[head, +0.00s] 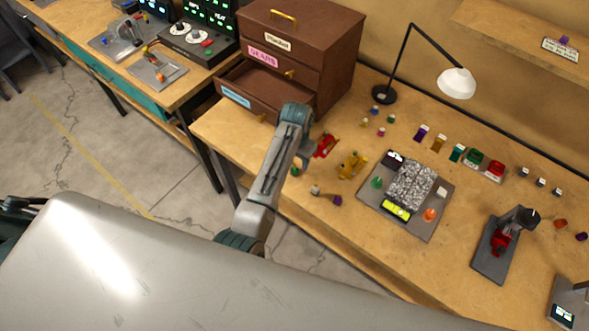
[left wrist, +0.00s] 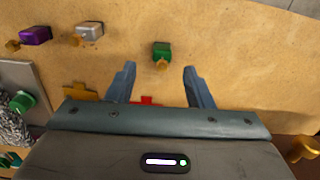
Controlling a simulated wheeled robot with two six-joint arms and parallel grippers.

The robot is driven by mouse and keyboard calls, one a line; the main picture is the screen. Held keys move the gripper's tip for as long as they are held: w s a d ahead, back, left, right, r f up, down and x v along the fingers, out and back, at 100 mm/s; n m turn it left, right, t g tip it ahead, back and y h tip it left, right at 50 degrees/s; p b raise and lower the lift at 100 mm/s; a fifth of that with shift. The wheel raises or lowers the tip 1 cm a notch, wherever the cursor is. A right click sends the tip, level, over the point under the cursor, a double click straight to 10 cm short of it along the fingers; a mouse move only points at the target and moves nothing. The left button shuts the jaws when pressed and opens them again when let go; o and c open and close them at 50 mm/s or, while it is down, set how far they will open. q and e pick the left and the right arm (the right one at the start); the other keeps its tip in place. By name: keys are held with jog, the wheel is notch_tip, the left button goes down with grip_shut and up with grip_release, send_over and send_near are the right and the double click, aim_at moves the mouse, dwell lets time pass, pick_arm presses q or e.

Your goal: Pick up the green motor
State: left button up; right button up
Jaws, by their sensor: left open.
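The green motor (head: 295,171) lies on the wooden workbench near its front edge, just below my left gripper (head: 305,161) in the head view. In the left wrist view the green motor (left wrist: 162,51) is a small green block with a brass-coloured shaft. It sits just beyond my left gripper's two fingertips (left wrist: 159,68), roughly centred between them. The fingers are apart and hold nothing. My right gripper is not in view.
A silver motor (left wrist: 89,31) and a purple motor (left wrist: 36,35) lie to the left in the wrist view. A brown drawer cabinet (head: 340,50) stands behind, one drawer open.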

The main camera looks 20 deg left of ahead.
aim_at(295, 172)
pick_arm(q)
jog(key=f, duration=0.1)
jog(key=f+p, duration=0.1)
jog(key=f, duration=0.1)
jog(key=shift+s+a+f+p, duration=0.2)
jog(key=shift+s+p, duration=0.1)
jog(key=shift+p, duration=0.1)
jog(key=shift+f, duration=0.7)
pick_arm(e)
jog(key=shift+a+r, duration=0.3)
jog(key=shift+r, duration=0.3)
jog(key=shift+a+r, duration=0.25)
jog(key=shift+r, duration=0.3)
pick_arm(q)
jog(key=shift+c, duration=0.5)
grip_shut()
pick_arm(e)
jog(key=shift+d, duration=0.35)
